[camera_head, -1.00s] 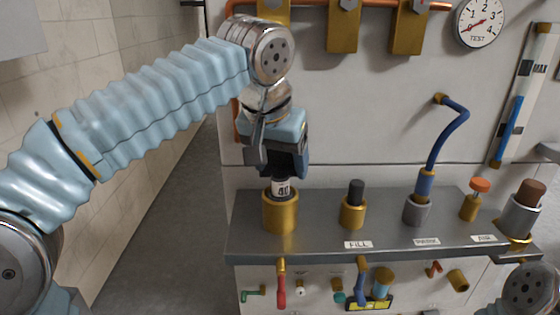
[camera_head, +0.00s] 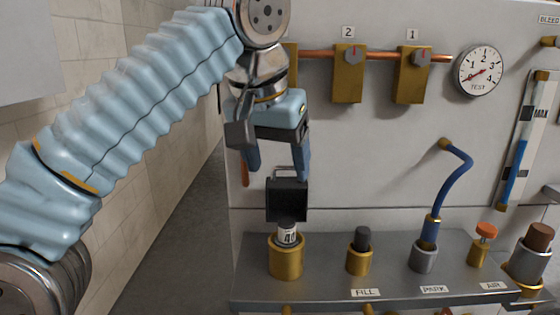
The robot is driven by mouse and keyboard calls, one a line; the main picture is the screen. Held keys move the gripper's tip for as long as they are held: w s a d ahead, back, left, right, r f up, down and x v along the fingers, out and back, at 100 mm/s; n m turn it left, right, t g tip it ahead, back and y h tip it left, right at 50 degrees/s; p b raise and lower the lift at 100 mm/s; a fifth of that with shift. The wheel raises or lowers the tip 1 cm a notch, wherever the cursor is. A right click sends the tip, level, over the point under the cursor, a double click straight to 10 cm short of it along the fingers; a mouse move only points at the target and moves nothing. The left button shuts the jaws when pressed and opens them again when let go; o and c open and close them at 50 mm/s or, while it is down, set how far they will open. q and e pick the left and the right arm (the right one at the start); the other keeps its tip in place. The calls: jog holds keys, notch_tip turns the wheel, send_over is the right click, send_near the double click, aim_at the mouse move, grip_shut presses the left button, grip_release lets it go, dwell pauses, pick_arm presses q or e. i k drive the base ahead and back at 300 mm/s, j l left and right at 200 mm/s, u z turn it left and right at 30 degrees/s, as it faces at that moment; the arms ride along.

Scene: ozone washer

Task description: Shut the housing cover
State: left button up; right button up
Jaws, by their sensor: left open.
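The block may be the housing cover; I cannot tell for sure. My left gripper (camera_head: 279,168) is open and points down just above the block, its blue fingers on either side of the handle. Whether a finger touches the handle is unclear. The fingers look empty. My right gripper is not in view.
The grey shelf (camera_head: 395,282) carries a dark-topped brass fitting (camera_head: 359,256), a grey socket with a blue hose (camera_head: 424,254) and an orange-capped fitting (camera_head: 482,246). Brass valve blocks (camera_head: 348,85) and a round gauge (camera_head: 479,70) are on the wall above.

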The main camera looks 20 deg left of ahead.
aim_at(285, 197)
jog(key=k, duration=1)
